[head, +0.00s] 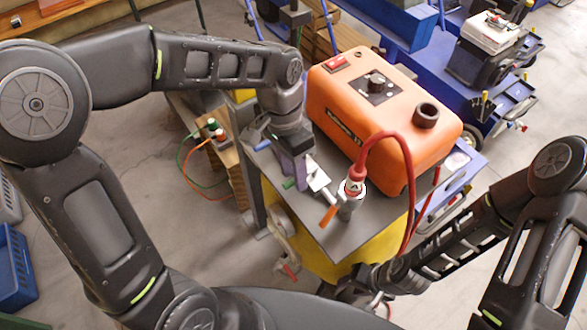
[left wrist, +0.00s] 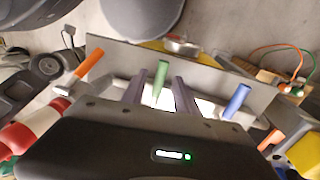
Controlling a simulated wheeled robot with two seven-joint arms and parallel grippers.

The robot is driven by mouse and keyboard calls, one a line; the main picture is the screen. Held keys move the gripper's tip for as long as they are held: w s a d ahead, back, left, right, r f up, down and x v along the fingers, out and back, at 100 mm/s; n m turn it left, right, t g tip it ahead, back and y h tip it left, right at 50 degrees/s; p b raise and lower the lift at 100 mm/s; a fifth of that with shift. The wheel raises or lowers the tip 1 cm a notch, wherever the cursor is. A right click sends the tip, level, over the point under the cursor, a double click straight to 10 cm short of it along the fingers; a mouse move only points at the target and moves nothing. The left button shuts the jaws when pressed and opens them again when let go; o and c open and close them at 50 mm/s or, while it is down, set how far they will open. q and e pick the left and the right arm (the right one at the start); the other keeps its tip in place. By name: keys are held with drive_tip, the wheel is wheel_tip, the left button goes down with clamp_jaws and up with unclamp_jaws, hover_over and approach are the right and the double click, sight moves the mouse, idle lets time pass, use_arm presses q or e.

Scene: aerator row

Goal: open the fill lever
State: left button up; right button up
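Three levers with coloured handles show on the grey table: an orange handle (head: 328,216), a green handle (head: 288,184) and a blue handle (head: 263,145). I cannot read which one is the fill lever. My left gripper (head: 296,168) is low over the row at the green handle. In the left wrist view the green handle (left wrist: 160,80) stands between the two fingers, with gaps at both sides. The orange handle (left wrist: 89,63) and blue handle (left wrist: 238,99) lie to either side, clear of the fingers. My right gripper (head: 372,284) is low, in front of the table, and its fingers are unclear.
An orange machine (head: 385,115) stands on the grey table (head: 343,244). A red hose (head: 398,142) arches from a red-and-white fitting (head: 354,187) near the orange handle. A blue cart (head: 410,60) stands behind. Open floor (head: 190,240) lies left of the table.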

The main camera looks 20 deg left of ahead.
use_arm(q)
drive_tip(key=shift+c, duration=0.4)
clamp_jaws()
idle(0.9)
